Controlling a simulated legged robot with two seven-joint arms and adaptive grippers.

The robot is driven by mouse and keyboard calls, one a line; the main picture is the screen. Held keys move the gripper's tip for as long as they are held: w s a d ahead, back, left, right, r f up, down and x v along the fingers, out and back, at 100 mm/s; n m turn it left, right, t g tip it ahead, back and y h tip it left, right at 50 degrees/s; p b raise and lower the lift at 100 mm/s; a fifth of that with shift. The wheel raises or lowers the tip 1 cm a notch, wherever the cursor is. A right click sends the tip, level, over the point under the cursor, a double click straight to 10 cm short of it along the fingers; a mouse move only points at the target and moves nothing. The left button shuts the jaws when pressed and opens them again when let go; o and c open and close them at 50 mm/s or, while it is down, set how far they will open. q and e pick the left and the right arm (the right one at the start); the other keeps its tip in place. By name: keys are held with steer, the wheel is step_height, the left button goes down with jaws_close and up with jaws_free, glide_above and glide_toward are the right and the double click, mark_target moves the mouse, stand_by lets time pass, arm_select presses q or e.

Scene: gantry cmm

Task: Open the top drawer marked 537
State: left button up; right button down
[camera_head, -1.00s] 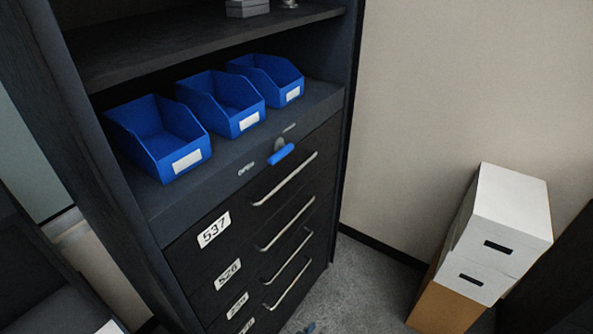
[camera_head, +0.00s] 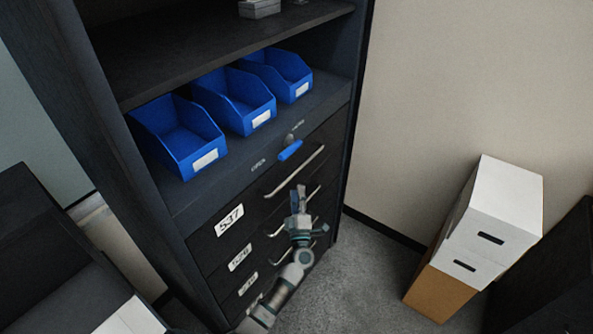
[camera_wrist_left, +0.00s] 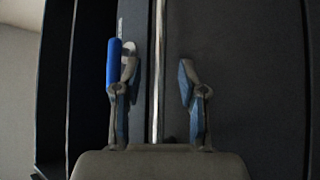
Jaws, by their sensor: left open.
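The top drawer (camera_head: 255,212) has a black front with a white 537 label (camera_head: 229,221) at its left. Its silver bar handle (camera_head: 291,172) slants across the right part, and the drawer looks closed. My left gripper (camera_head: 298,190) is in front of the drawers, just below the right part of this handle. In the left wrist view the open fingers (camera_wrist_left: 157,75) stand on either side of the silver bar handle (camera_wrist_left: 158,40), with nothing gripped. A blue-handled lever (camera_head: 290,150) sits on the panel above the drawer; its blue grip (camera_wrist_left: 113,63) shows beside the left finger. My right gripper is not in view.
Three blue bins (camera_head: 250,100) stand on the shelf above the drawers. More labelled drawers (camera_head: 240,258) lie below, partly hidden by my left arm. White and brown boxes (camera_head: 480,225) stand at right by the wall. The grey floor (camera_head: 365,275) between is clear.

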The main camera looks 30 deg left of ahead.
mark_target(296, 170)
arm_select(q)
steer(key=x, duration=0.8)
steer(key=shift+a+f+p, duration=0.1)
steer(key=shift+a+p, duration=0.2)
steer(key=shift+p, duration=0.05)
steer(key=shift+d, duration=0.1)
jaws_close()
